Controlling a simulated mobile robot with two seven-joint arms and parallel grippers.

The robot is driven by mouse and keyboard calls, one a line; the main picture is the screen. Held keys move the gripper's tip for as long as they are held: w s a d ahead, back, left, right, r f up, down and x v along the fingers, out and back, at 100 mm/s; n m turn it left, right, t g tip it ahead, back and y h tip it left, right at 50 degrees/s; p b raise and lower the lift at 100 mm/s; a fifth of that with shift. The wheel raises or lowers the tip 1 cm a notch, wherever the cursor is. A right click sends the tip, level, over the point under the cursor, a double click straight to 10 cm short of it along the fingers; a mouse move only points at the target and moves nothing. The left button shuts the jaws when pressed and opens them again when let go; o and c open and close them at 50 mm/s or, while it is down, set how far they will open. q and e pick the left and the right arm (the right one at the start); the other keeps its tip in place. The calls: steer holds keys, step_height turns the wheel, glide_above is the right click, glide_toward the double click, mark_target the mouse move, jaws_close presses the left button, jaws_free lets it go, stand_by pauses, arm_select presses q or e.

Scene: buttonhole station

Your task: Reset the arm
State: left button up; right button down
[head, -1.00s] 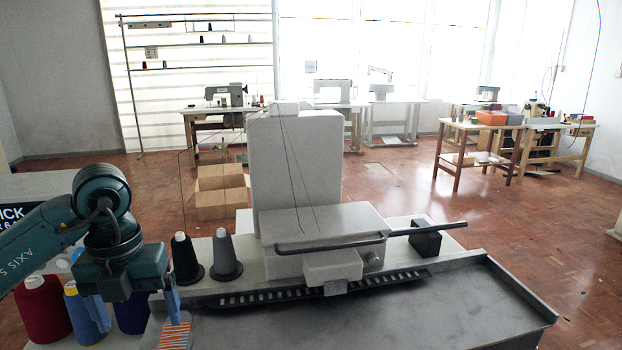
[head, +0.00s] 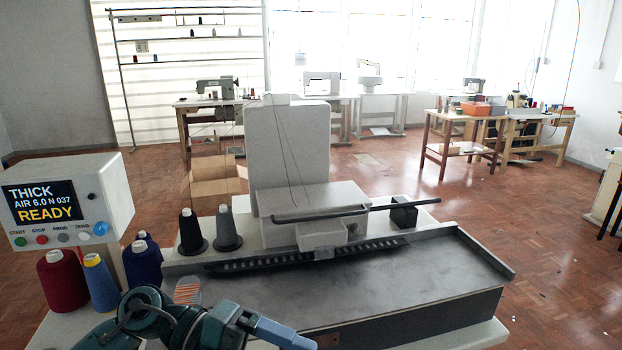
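My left arm, teal, lies along the bottom edge at the front of the station. Its gripper (head: 282,334) points right, with blue-grey fingers seen side-on near the table's front edge; whether they are apart is not clear. No object shows in them. An orange-and-white striped piece (head: 188,290) lies on the table just behind the arm, apart from the gripper. The buttonhole machine (head: 287,150) stands at the back, with a dark bar (head: 400,204) reaching out to its right. My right gripper is out of view.
A control box (head: 70,200) at the left reads "THICK AIR 6.0 N 037 READY". Thread cones in red (head: 62,282), blue (head: 100,285) and black (head: 192,235) stand at left. The dark tray surface (head: 400,275) is clear. Cardboard boxes (head: 215,180) stand on the floor behind.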

arm_select(q)
steer(key=w+r+n+t+h, duration=0.2)
steer(key=w+n+t+h, duration=0.35)
steer(key=n+t, duration=0.75)
steer(key=w+a+f+n+t+y+p, duration=0.1)
steer(key=a+f+n+t+y, duration=0.55)
steer(key=n, duration=0.55)
steer(key=s+a+f+n+g+y, duration=0.2)
steer(key=s+f+n+y, duration=0.2)
steer(key=f, duration=0.6)
steer(key=s+a+f+n+g+y, duration=0.2)
steer(key=s+f+y, duration=0.4)
steer(key=f, duration=0.5)
steer(key=shift+s+n+g+p, duration=0.4)
steer(key=shift+s+n, duration=0.4)
steer(key=shift+n, duration=0.4)
steer(key=shift+a, duration=0.1)
steer(key=shift+a, duration=0.1)
